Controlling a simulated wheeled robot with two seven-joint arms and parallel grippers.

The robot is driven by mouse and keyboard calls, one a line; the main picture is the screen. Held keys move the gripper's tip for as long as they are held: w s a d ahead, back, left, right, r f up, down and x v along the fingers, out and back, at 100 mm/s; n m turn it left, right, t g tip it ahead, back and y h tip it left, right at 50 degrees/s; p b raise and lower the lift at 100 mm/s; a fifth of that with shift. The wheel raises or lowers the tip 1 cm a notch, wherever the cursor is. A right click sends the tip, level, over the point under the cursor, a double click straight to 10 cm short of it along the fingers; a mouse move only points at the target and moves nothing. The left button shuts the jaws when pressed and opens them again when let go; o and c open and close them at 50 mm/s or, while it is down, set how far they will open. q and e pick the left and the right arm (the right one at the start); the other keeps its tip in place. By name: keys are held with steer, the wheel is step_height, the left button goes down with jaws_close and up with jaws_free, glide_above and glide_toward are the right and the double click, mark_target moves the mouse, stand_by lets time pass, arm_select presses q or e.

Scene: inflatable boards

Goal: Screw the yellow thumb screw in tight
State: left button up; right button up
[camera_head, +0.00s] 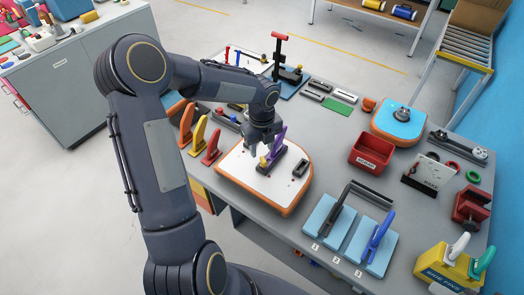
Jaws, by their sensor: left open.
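The white board with an orange rim (228,176) lies on the grey workbench in the middle of the view. A purple fin (279,143) stands on it in a dark base. The yellow thumb screw (263,162) shows small at the front of the fin's base. My left gripper (262,148) points down just above the screw, its fingers open. The fingertips are too small and dark to tell whether they touch the screw. How deep the screw sits cannot be seen. My right gripper is not in view.
A black part (301,168) lies on the board's right side. Orange and red fins (200,133) stand to the left. A red bin (371,153) and a blue board (400,123) lie to the right. Blue numbered pads (324,219) with fins lie in front, near a yellow fin box (446,272).

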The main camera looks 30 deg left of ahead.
arm_select(q)
steer(key=shift+r, duration=0.2)
steer(key=shift+f, duration=0.1)
steer(key=shift+s+n+b, duration=0.1)
steer(key=shift+n+b, duration=0.5)
steer(key=shift+n, duration=0.6)
steer(key=shift+s+a+n, duration=0.1)
steer(key=shift+n, duration=0.8)
steer(key=shift+s+n+b, duration=0.1)
steer(key=shift+n+b, duration=0.55)
steer(key=shift+n, duration=0.15)
steer(key=shift+s+n, duration=0.15)
steer(key=shift+n, duration=1.05)
steer(key=shift+b, duration=0.35)
